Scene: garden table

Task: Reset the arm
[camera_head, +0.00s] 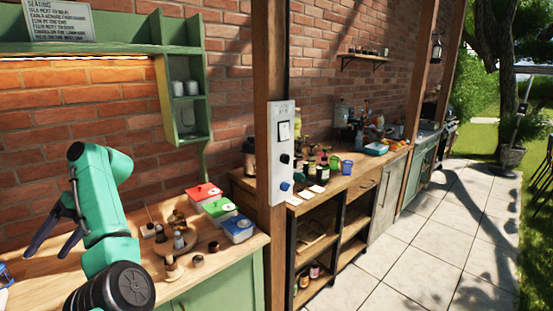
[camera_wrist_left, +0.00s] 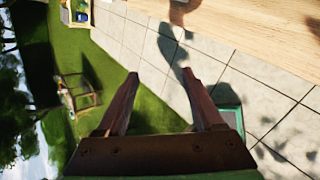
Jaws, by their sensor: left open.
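My left arm is teal and rises at the left of the head view, bent at its elbow. My left gripper (camera_head: 46,254) has dark fingers that point down and left above the wooden counter (camera_head: 205,268). In the left wrist view the two fingers of this gripper (camera_wrist_left: 160,74) are spread apart with nothing between them. Beyond them are paving and grass. My right gripper is in neither view.
Red, green and blue lidded boxes (camera_head: 238,229) and small wooden cups stand on the counter right of my arm. A wooden post (camera_head: 270,130) with a switch panel (camera_head: 281,150) rises beside it. A green shelf (camera_head: 187,100) hangs behind. The paved floor (camera_head: 430,250) at right is open.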

